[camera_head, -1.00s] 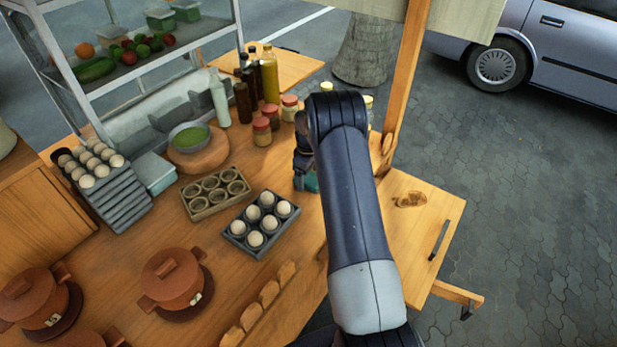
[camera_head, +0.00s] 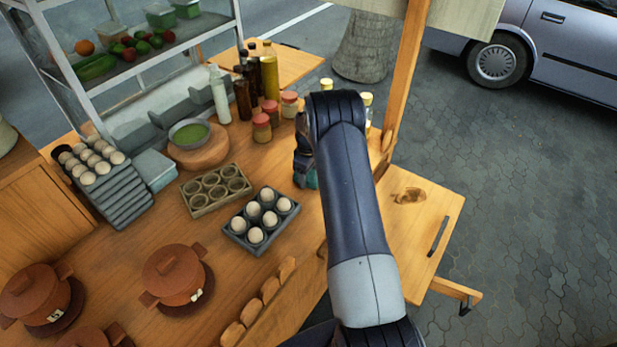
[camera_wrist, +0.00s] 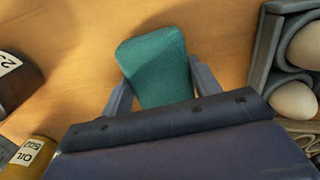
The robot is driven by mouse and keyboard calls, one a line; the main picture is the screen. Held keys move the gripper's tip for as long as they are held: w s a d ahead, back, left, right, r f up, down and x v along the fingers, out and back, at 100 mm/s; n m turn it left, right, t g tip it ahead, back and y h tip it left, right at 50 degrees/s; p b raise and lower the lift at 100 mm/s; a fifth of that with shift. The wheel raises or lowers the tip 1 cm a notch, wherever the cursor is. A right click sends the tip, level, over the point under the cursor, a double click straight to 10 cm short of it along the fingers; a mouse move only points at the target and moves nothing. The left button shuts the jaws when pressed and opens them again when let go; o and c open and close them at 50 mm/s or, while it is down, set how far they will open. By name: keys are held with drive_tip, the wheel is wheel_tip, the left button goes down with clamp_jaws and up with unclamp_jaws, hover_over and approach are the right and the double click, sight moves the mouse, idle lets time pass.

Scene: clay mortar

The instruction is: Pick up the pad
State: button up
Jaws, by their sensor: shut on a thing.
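The pad is a green, cloth-like block (camera_wrist: 155,62) in the wrist view. It sits between the two grey fingers of my gripper (camera_wrist: 160,88), which are shut on it. Wooden table top shows around it; I cannot tell whether the pad touches the table. In the head view only a small teal bit of the pad (camera_head: 312,179) shows beside my arm. My arm hides the rest of it and most of the gripper.
A grey egg tray (camera_head: 236,241) stands to the left of the gripper, with an empty wooden tray (camera_head: 203,208) beyond it. Jars (camera_head: 262,128) and bottles (camera_head: 269,78) stand behind. Clay pots (camera_head: 174,276) are at the front left. A wooden side shelf (camera_head: 425,215) is at right.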

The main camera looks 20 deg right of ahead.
sight(309, 174)
drive_tip(key=shift+r, duration=0.1)
wheel_tip(309, 174, up, 10)
drive_tip(key=b, duration=0.2)
drive_tip(key=shift+b, duration=0.4)
drive_tip(key=o, duration=0.4)
drive_tip(key=shift+c, duration=1.6)
drive_tip(key=shift+s, duration=0.1)
